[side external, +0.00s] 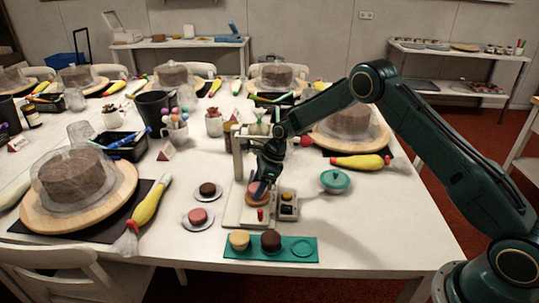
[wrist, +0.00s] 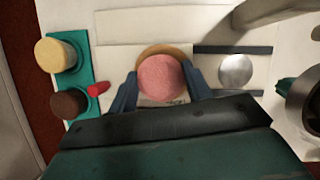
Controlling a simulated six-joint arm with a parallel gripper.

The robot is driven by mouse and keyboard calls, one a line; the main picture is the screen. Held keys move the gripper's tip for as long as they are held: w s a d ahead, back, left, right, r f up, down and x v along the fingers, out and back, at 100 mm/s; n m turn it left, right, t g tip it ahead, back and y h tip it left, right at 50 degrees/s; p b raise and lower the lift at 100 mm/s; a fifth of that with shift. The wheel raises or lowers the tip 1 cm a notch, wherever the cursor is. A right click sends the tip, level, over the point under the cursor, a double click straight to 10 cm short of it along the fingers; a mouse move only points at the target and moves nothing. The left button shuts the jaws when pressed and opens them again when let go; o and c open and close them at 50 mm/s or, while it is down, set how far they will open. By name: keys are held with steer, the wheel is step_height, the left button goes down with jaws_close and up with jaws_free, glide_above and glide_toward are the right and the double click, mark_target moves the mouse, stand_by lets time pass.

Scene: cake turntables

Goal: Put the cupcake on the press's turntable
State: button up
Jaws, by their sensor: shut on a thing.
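My gripper (wrist: 160,88) points down over the press and is shut on the pink-topped cupcake (wrist: 161,77), with a blue finger on either side. In the side view the cupcake (side external: 256,190) is low over the pale base of the press (side external: 233,217), partly covered by my gripper (side external: 262,184). A tan round disc (wrist: 165,50), which looks like the turntable, shows behind the cupcake in the wrist view. I cannot tell whether the cupcake touches it. The press's upright (side external: 238,160) stands just left of my gripper.
A teal tray (side external: 286,258) at the front holds a yellow cupcake (side external: 239,240) and a brown cupcake (side external: 271,240), with an empty round recess.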

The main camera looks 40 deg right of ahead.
steer(key=shift+f, duration=0.1)
steer(key=o, duration=1)
steer(key=v, duration=1.2)
steer(key=shift+d, duration=0.1)
